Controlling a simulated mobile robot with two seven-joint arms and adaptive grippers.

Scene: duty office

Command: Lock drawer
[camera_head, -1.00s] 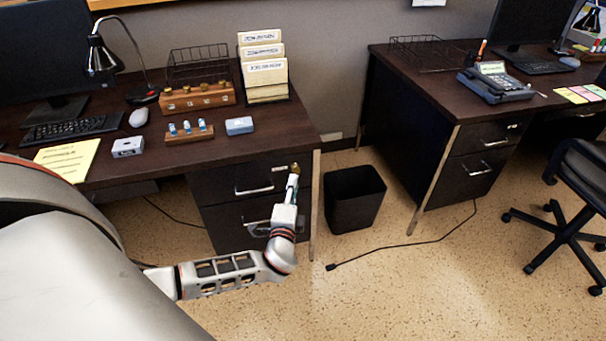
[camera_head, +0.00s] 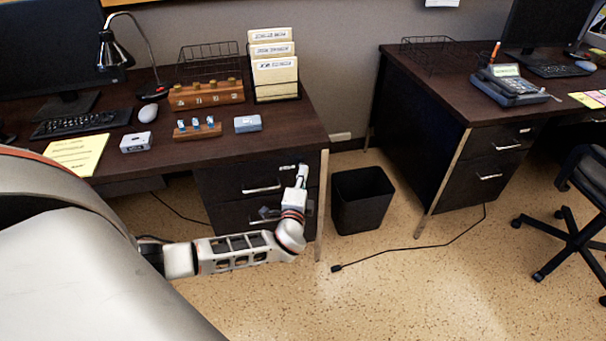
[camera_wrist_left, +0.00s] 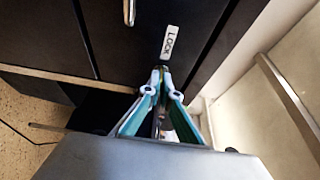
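The black upper drawer (camera_head: 232,183) of the left desk is closed flush, with a metal handle (camera_head: 262,189). A white label reading LOCK (camera_wrist_left: 170,42) is on its front near the right edge. My left gripper (camera_head: 302,168) is at the drawer front beside that label. In the left wrist view its teal fingertips (camera_wrist_left: 161,70) come together just below the label, on a small brass-coloured piece that looks like the key in the lock. The fingertips hide most of it, so I cannot tell how it is turned. My right gripper is not in view.
A black bin (camera_head: 361,200) stands right of the drawers, close to my left gripper. A lower drawer (camera_head: 235,215) is beneath. The desk top (camera_head: 270,142) holds a lamp, keyboard, file holder and small boxes. A cable lies on the open floor (camera_head: 400,290).

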